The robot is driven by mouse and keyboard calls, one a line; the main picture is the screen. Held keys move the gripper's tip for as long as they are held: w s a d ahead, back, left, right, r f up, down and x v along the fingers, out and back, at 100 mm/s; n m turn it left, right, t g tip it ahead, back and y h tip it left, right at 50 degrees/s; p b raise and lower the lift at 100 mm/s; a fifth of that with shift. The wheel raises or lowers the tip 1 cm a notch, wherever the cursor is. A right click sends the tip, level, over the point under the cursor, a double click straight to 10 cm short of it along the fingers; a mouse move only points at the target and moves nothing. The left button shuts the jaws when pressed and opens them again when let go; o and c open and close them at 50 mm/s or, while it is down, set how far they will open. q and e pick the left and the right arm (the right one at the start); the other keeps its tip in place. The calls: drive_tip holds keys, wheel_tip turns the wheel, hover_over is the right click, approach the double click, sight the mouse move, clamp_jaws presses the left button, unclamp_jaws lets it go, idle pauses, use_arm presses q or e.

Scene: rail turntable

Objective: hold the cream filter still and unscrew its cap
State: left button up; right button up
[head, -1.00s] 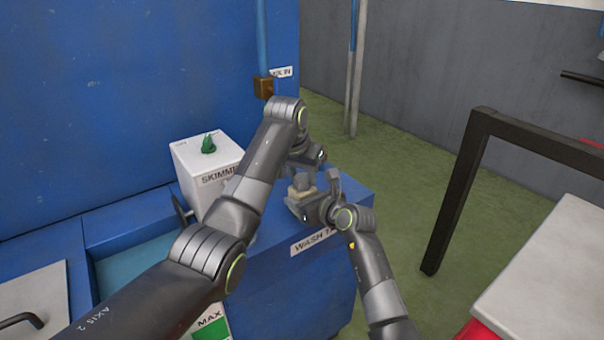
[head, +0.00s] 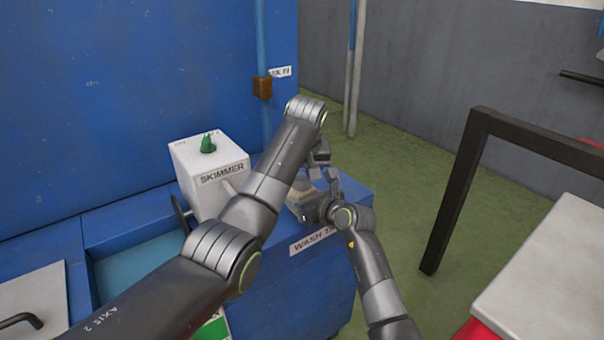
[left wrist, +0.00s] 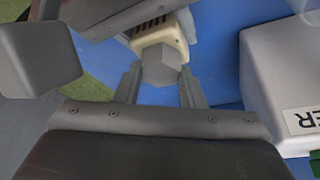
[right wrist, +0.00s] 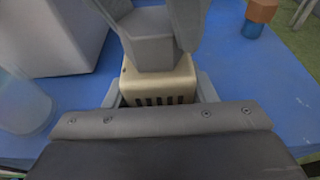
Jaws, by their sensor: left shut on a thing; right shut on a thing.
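The cream filter (right wrist: 158,88) stands between the fingers of my right gripper (right wrist: 157,92), which is shut on its slotted body. Its grey six-sided cap (right wrist: 150,52) sits on top of the body. In the left wrist view the cap (left wrist: 160,68) is between the fingertips of my left gripper (left wrist: 160,85), which is shut on it. The cream body (left wrist: 165,38) shows just behind the cap there. I cannot tell how far the cap is turned.
The filter is over the blue wash tank top (head: 345,195). The white skimmer box (head: 205,170) with a green knob stands to the left, beside my left arm.

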use_arm(q)
drive_tip(key=n+y, duration=0.1)
drive_tip(key=n, duration=0.2)
drive_tip(key=n+y, duration=0.1)
drive_tip(key=n, duration=0.2)
drive_tip(key=shift+d+g, duration=0.1)
drive_tip(key=shift+g, duration=0.2)
drive_tip(key=o, duration=1.2)
drive_tip(key=shift+c, duration=0.2)
drive_tip(key=shift+o, duration=0.5)
drive_tip(key=shift+r, duration=0.1)
drive_tip(key=shift+r, duration=1.95)
